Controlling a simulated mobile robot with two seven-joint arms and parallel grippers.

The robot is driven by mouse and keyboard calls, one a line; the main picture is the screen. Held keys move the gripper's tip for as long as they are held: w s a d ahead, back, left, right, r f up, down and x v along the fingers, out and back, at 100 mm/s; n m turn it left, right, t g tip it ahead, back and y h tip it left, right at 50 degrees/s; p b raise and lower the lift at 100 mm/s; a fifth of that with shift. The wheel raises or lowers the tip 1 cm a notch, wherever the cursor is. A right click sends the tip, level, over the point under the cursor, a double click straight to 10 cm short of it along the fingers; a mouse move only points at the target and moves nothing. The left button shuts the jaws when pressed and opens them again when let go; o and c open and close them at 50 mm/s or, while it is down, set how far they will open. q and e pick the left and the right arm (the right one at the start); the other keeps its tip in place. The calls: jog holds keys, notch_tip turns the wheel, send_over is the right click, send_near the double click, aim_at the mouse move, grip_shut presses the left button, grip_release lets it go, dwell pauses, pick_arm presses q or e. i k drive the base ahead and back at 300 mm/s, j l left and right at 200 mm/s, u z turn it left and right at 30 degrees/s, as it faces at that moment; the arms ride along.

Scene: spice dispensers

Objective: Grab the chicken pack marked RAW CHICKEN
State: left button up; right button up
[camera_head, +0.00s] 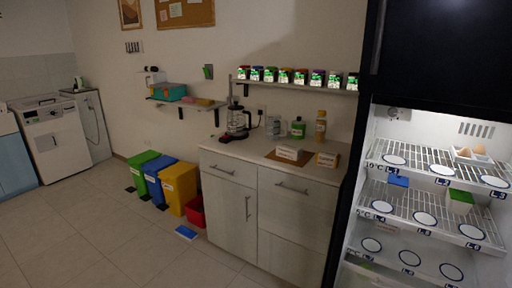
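No pack with a readable RAW CHICKEN label shows. Two small labelled packs sit on the counter: a whitish one (288,153) on a brown board (272,157), and an orange-brown one (328,160) to its right. Their lettering is too small to read, so I cannot tell which one, if either, is the chicken. The lit fridge (440,185) on the right holds a white box with a green top (459,201) and a blue item (398,181); neither can be identified as the chicken pack. Neither of my grippers is in view.
The grey counter (228,146) carries a coffee maker (238,122), a green-labelled container (298,129) and a bottle (321,126). A shelf of spice dispensers (301,78) hangs above. Green, blue and yellow bins (178,188) and a red bucket (196,212) stand left. Floor in front is mostly clear.

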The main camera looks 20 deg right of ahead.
aim_at(292, 152)
jog(key=i+z, duration=0.25)
jog(key=i, duration=0.4)
jog(key=i+z, duration=0.3)
jog(key=i, duration=0.3)
jog(key=i+j+z, duration=0.25)
jog(key=i, duration=0.35)
